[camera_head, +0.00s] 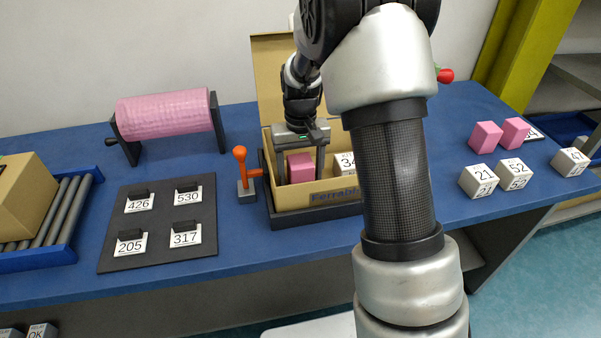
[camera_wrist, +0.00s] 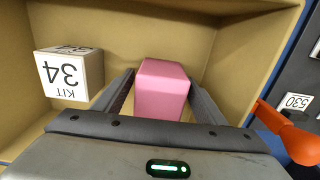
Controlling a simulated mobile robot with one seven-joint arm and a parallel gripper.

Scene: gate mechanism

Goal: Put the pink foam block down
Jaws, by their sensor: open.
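A pink foam block (camera_head: 300,168) is inside the open cardboard box (camera_head: 330,192), toward its left side. In the wrist view the pink foam block (camera_wrist: 161,90) lies between the two fingers of my gripper (camera_wrist: 160,100). The fingers are spread, with a gap visible on each side of the block. In the head view my gripper (camera_head: 299,160) reaches down into the box around the block. The block's underside is hidden, so I cannot see its contact with the box floor. A white cube marked KIT 34 (camera_wrist: 68,73) is beside it in the box.
An orange-handled lever (camera_head: 241,168) stands just left of the box. Two pink blocks (camera_head: 485,137) and several numbered cubes (camera_head: 482,181) are on the right of the blue table. A pink roll (camera_head: 165,113) and a dark board with number cards (camera_head: 150,255) are left.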

